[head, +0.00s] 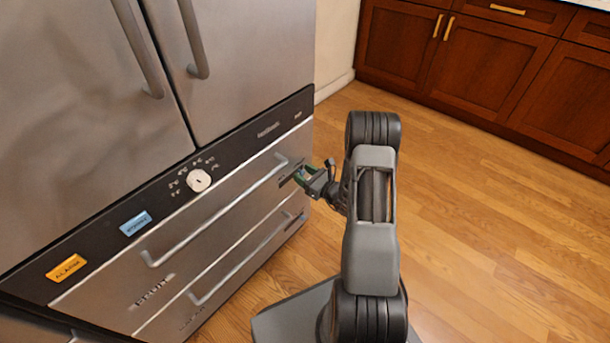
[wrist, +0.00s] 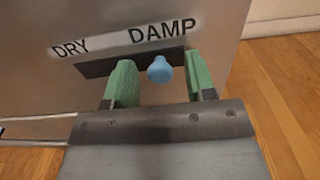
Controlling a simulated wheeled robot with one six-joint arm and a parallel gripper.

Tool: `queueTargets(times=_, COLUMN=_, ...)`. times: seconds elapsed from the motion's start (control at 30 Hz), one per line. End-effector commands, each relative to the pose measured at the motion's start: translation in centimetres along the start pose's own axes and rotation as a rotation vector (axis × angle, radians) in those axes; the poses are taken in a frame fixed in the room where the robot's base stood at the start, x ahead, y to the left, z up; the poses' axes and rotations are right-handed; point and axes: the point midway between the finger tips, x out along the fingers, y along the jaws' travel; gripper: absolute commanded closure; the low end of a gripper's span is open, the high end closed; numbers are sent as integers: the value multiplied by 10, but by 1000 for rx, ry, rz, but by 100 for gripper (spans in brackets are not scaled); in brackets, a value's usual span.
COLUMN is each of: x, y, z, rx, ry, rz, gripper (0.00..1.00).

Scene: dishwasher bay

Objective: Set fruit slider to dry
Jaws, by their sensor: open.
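The fruit slider has a light blue knob (wrist: 159,69) on a dark slot (wrist: 95,69) in the wrist view. The printed words DRY, at left, and DAMP, at right, stand above the slot. The knob is on the DAMP side. My gripper (wrist: 160,76) is open, its green fingers to the left and right of the knob, with gaps showing on both sides. In the head view my gripper (head: 313,178) is at the right end of the upper drawer (head: 215,218), whose label seems to read FRUIT. The knob cannot be made out there.
A black panel above the drawers holds a white dial (head: 199,180), a blue button (head: 136,223) and an orange ALARM button (head: 67,267). A bar handle (head: 215,215) crosses the upper drawer, and a lower drawer has its own handle (head: 240,268). Wooden floor (head: 465,200) is clear at right.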

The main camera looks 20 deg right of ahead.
Motion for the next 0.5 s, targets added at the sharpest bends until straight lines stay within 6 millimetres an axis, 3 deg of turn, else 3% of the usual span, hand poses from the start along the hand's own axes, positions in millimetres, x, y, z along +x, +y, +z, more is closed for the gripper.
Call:
queueTargets(times=0.17, x=0, y=0, z=0, rx=0, ry=0, rz=0, gripper=49)
queueTargets(times=0.5, x=0, y=0, z=0, rx=0, ry=0, rz=0, gripper=82)
